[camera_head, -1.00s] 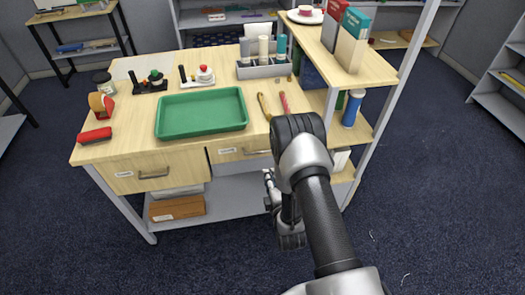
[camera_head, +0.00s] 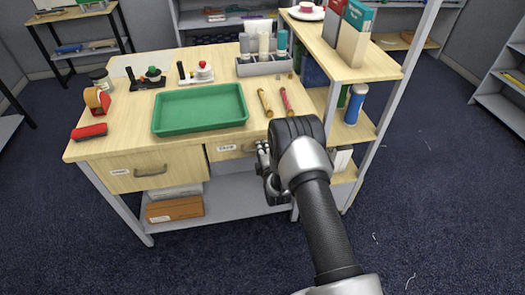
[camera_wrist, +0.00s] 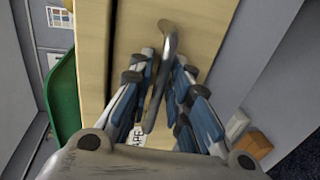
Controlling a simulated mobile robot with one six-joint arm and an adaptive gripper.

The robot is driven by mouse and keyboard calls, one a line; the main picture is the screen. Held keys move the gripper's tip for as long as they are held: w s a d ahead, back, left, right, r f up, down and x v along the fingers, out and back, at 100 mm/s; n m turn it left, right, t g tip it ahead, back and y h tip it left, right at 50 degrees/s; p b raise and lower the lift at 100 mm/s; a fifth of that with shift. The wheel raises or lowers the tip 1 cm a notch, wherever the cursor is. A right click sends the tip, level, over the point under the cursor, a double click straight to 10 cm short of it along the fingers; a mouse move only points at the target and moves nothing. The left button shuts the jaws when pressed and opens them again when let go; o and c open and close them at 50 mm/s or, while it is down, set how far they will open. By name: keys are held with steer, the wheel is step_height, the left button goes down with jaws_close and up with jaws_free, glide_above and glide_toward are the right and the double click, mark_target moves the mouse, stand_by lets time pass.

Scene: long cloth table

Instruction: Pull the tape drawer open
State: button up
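The wooden desk has two front drawers side by side. The left drawer (camera_head: 130,179) has a bar handle and a small label too small to read surely. The right drawer (camera_head: 222,152) is partly hidden behind my gripper (camera_head: 262,160). In the wrist view my gripper (camera_wrist: 163,62) is open, with its fingers on either side of a curved metal handle (camera_wrist: 170,45) on the right drawer's front (camera_wrist: 205,25). I cannot tell whether the fingers touch it. A label (camera_wrist: 137,138) below the handle is partly covered by a finger. Both drawers look closed.
A shelf unit (camera_head: 372,75) stands at the right. Boxes (camera_head: 175,209) lie on the lower shelf. The floor in front is open.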

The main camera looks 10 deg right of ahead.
steer(key=shift+c, duration=0.4)
jaws_close()
